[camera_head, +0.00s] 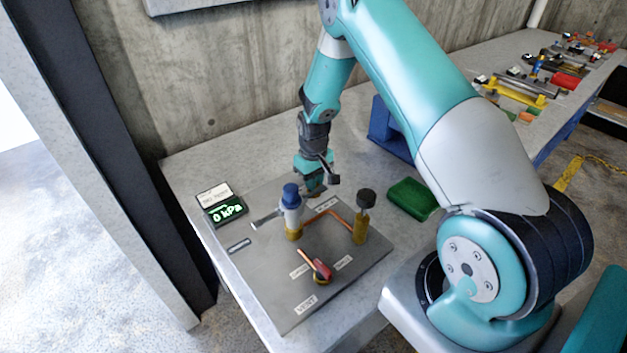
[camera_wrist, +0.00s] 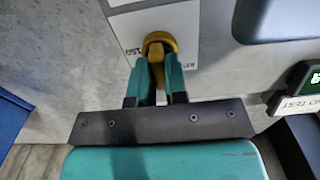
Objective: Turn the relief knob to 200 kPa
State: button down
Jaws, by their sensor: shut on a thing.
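A grey plate (camera_head: 277,300) on the bench carries the fittings. My gripper (camera_head: 316,183) is low over its far side, behind a blue-capped fitting (camera_head: 291,191). In the wrist view my gripper (camera_wrist: 157,82) is shut on a yellow piece (camera_wrist: 158,41) with a round head and a narrow tab between the teal fingers. A white label lies around it, its print mostly unreadable. A black-topped brass post (camera_head: 366,198) stands to the right. The display (camera_head: 228,212) reads 0 kPa. I cannot tell which part is the relief knob.
A red-handled valve (camera_head: 321,270) is at the plate's near side by a VENT label. A copper pipe (camera_head: 328,214) joins the fittings. A green block (camera_head: 412,199) lies to the right. A concrete wall stands behind, and a dark post (camera_head: 115,140) rises at left.

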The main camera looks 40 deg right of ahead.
jog(key=shift+m, duration=0.3)
jog(key=m+b, duration=0.2)
jog(key=m, duration=0.1)
jog(key=m+b, duration=0.1)
jog(key=m, duration=0.4)
jog(key=shift+b, duration=0.35)
dwell(0.4)
jog(key=c, duration=1.1)
grip_release()
jog(key=shift+c, duration=0.2)
jog(key=shift+r, duration=0.15)
notch_tip(320, 180, up, 17)
jog(key=b, duration=0.3)
